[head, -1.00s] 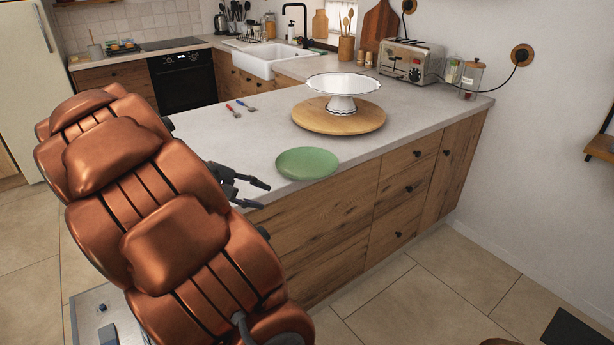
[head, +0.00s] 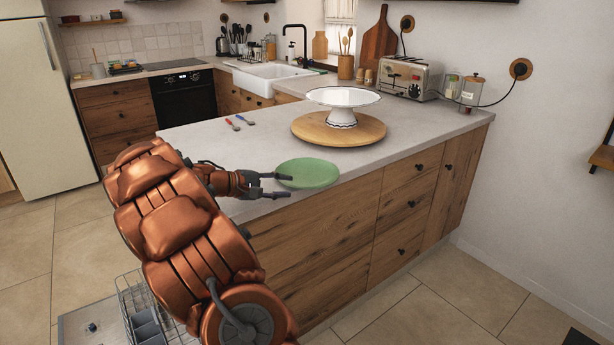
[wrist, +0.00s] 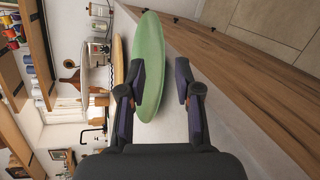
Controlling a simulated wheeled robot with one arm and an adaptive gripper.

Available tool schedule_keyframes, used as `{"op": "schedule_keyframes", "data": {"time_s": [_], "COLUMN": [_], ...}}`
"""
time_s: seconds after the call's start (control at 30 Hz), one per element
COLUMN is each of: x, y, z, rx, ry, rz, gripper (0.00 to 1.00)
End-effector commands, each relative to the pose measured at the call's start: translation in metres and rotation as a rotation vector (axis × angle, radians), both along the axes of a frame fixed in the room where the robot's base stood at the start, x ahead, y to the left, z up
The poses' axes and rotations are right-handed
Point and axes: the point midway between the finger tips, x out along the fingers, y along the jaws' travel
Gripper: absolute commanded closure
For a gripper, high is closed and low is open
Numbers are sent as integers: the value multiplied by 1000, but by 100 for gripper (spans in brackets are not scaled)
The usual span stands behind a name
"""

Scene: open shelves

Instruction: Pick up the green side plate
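The green side plate (head: 312,173) lies flat near the front edge of the countertop in the head view. In the wrist view the plate (wrist: 149,45) appears as a narrow, steeply foreshortened ellipse. My gripper (head: 287,184) is open at the plate's left side, pointing right. In the wrist view my gripper (wrist: 160,78) has its left finger overlapping the plate's face, and its right finger stands apart over the counter edge. The plate's near rim shows in the gap between the fingers. Whether a finger touches it I cannot tell.
A round wooden board (head: 362,131) carrying a white cake stand (head: 343,97) sits behind the plate. Red and blue-handled cutlery (head: 232,125) lies farther left. A toaster (head: 412,80) and jars (head: 468,92) stand at the back right. The counter around the plate is clear.

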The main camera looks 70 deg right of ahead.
Motion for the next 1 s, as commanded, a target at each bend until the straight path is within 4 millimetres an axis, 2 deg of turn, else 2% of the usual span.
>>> {"op": "schedule_keyframes", "data": {"time_s": [0.4, 0.67, 1.0], "x": [-31, -32, -32], "y": [-33, -35, -35], "z": [-15, -16, -16], "rx": [1, 0, 0], "ry": [1, 0, 0], "rz": [-3, -1, -1], "gripper": [67, 67, 100]}}
